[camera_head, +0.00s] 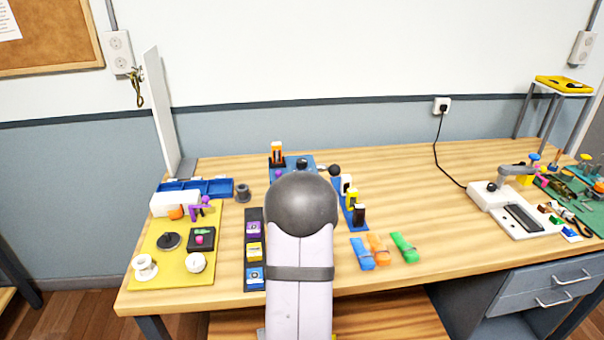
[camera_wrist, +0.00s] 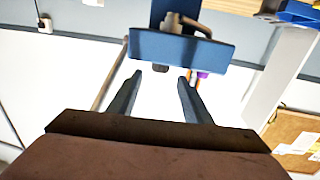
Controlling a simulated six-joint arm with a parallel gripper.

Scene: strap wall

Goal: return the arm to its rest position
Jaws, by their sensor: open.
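My gripper (camera_wrist: 160,85) shows in the wrist view with its two dark fingers apart and nothing between the tips. A blue plate-like fixture (camera_wrist: 165,48) appears just past the fingertips; I cannot tell the exact gap, and no contact is visible. In the head view my arm rises in the foreground, pointing toward the back of the workbench (camera_head: 440,250), and hides my gripper.
Left of my arm are a yellow board (camera_head: 172,270) with small parts and a blue tray (camera_head: 215,187). A blue base (camera_head: 282,178) stands behind my arm. Clips (camera_head: 404,248) lie right. A white device (camera_head: 488,196) sits farther right; bare wood lies between.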

